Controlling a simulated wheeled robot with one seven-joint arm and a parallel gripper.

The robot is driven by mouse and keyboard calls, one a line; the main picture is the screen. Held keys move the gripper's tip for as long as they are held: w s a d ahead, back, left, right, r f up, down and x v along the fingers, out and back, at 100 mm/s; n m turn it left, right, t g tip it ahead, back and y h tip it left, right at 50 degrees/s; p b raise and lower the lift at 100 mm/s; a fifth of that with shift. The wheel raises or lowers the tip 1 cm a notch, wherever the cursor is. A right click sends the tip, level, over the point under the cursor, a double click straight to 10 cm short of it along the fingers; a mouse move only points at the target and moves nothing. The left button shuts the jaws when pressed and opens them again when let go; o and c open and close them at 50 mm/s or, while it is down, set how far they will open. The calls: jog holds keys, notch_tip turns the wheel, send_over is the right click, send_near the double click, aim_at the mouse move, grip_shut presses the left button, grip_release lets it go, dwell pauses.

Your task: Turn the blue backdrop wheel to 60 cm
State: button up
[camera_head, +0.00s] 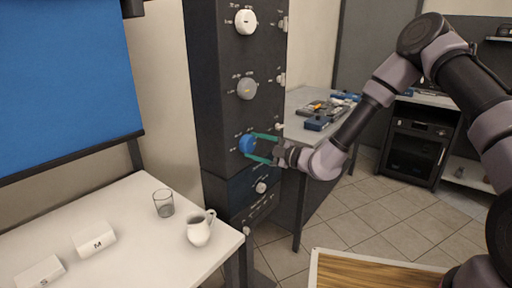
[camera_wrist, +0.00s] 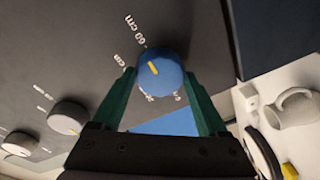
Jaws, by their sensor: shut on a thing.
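The blue wheel (camera_head: 246,145) is a round knob on the front of the dark cabinet. My gripper (camera_head: 260,148) reaches it from the right, and its green fingers are shut on the wheel from two sides. In the wrist view the wheel (camera_wrist: 165,79) sits between the fingertips. Its yellow mark points up and left, between the "60 cm" label (camera_wrist: 136,30) and another label ending in "cm" (camera_wrist: 120,60). Other labels by the wheel are partly hidden or too small to read. The blue backdrop (camera_head: 65,80) hangs at the left with a dark bar along its lower edge.
White and grey knobs (camera_head: 246,88) sit above and below the wheel. A white table (camera_head: 130,225) at the lower left holds a glass (camera_head: 163,204), a white jug (camera_head: 200,229) and cards (camera_head: 94,240). A grey bench (camera_head: 300,101) stands behind my arm. Tiled floor shows at right.

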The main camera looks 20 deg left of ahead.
jog(key=shift+f, duration=0.1)
dwell(0.3)
jog(key=o, duration=1.3)
jog(key=shift+c, duration=0.2)
jog(key=v, duration=1.1)
jog(key=s+d+r+n+g+h, duration=0.2)
jog(key=s+d+r+n+g, duration=0.4)
jog(key=n, duration=0.6)
jog(key=s+d+r+n+g+h, duration=0.1)
jog(key=s+d+r+n+h, duration=0.15)
jog(key=r+n, duration=0.75)
jog(key=s+d+r+n+t+h, duration=0.2)
jog(key=d+r+n+t+h, duration=0.1)
jog(key=d+n, duration=0.3)
jog(key=s+d+r+n+t+h, duration=0.2)
jog(key=d+n, duration=0.5)
jog(key=d, duration=0.4)
jog(key=s+d+r+n+t+h, duration=0.3)
jog(key=d+r+n+t+h, duration=0.1)
jog(key=d+r+n, duration=0.3)
jog(key=shift+d+r+h, duration=0.45)
jog(key=shift+d+h, duration=0.4)
jog(key=shift+d, duration=0.2)
